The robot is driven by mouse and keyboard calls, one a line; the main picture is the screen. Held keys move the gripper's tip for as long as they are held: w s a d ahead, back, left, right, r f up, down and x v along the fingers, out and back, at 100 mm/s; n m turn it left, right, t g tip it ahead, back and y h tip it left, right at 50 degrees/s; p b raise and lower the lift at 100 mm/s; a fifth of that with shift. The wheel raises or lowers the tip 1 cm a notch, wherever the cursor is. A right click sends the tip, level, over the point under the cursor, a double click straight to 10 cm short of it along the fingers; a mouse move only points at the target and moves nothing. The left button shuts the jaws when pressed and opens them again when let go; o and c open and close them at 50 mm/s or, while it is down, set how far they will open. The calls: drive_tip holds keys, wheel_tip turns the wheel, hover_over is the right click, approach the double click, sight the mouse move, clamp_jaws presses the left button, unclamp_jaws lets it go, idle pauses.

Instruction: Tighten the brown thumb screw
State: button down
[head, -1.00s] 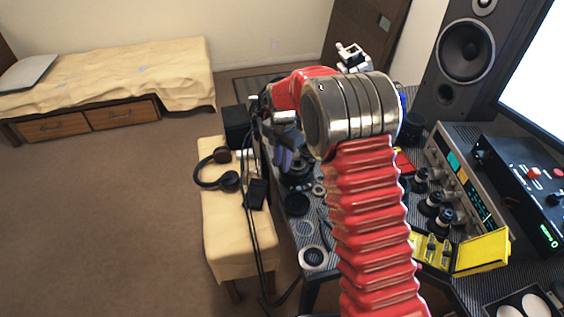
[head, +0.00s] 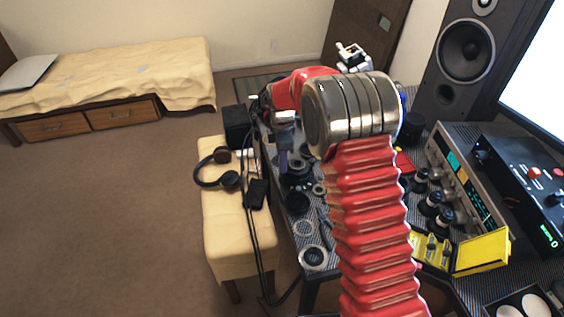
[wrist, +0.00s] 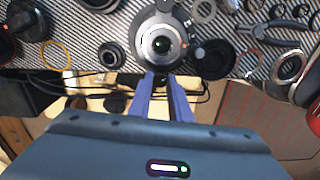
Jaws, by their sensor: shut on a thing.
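A dark lens in a round holder (wrist: 160,18) stands at the table edge in the wrist view, its glass facing the camera. It also shows in the head view (head: 298,171), partly behind my gripper. The brown thumb screw (wrist: 157,77) sits at the holder's near side, mostly hidden between my fingertips, so its colour is hard to make out. My gripper (wrist: 160,82) is shut on it, the two blue fingers coming up from below. In the head view my gripper (head: 284,166) points down beside the lens.
On the patterned tabletop lie a black cap (wrist: 214,60), pliers (wrist: 272,27), a yellow ring (wrist: 56,55) and several lens parts. Black cables run along the table edge. A cream bench (head: 222,215) with headphones (head: 228,181) stands left of the table. Open floor lies further left.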

drive_tip(key=m, duration=0.6)
idle(0.4)
drive_tip(key=c, duration=1.6)
unclamp_jaws()
drive_tip(key=shift+r, duration=0.1)
wheel_tip(320, 180, up, 14)
drive_tip(key=shift+f, duration=0.25)
drive_tip(key=shift+w+m, duration=0.1)
drive_tip(key=shift+m, duration=0.3)
